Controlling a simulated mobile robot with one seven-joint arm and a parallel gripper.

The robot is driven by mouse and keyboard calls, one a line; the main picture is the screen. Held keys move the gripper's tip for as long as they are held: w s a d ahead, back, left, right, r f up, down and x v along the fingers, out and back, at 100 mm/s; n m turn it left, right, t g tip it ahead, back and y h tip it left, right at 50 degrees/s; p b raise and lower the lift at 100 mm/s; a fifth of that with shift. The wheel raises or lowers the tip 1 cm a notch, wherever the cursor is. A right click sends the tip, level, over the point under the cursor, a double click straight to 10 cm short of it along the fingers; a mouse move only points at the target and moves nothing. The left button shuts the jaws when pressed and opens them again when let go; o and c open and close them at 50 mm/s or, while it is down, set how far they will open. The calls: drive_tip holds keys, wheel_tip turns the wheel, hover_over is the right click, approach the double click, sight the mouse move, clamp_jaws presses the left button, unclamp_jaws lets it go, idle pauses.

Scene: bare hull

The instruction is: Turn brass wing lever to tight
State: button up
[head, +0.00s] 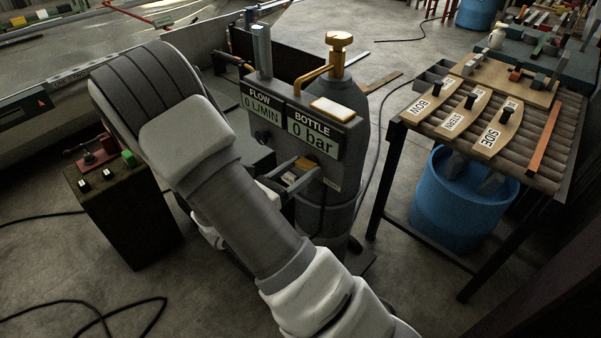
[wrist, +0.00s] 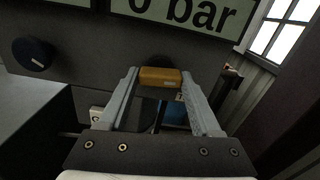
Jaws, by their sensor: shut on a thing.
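The brass wing lever (wrist: 160,76) lies crosswise between the two fingers of my gripper (wrist: 158,82) in the wrist view, just below the bottle display. The fingers are shut on its two ends. In the head view my gripper (head: 298,177) reaches the front of the dark grey panel, and a bit of the brass lever (head: 306,163) shows at the fingertips. The bottle display (head: 313,133) reads 0 bar and the flow display (head: 262,107) reads 0 L/MIN. Any tight marking near the lever is not readable.
A grey gas bottle (head: 350,105) with a brass valve on top stands behind the panel. A slatted table (head: 555,150) with labelled wooden boards is at right, above a blue barrel (head: 460,205). A dark box (head: 125,210) with switches stands at left. Cables cross the floor.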

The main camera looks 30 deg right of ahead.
drive_tip(key=shift+m, duration=0.6)
drive_tip(key=shift+b, duration=0.3)
drive_tip(key=o, duration=1.4)
drive_tip(key=v, duration=1.7)
drive_tip(key=shift+s+a, duration=0.1)
drive_tip(key=shift+a, duration=0.1)
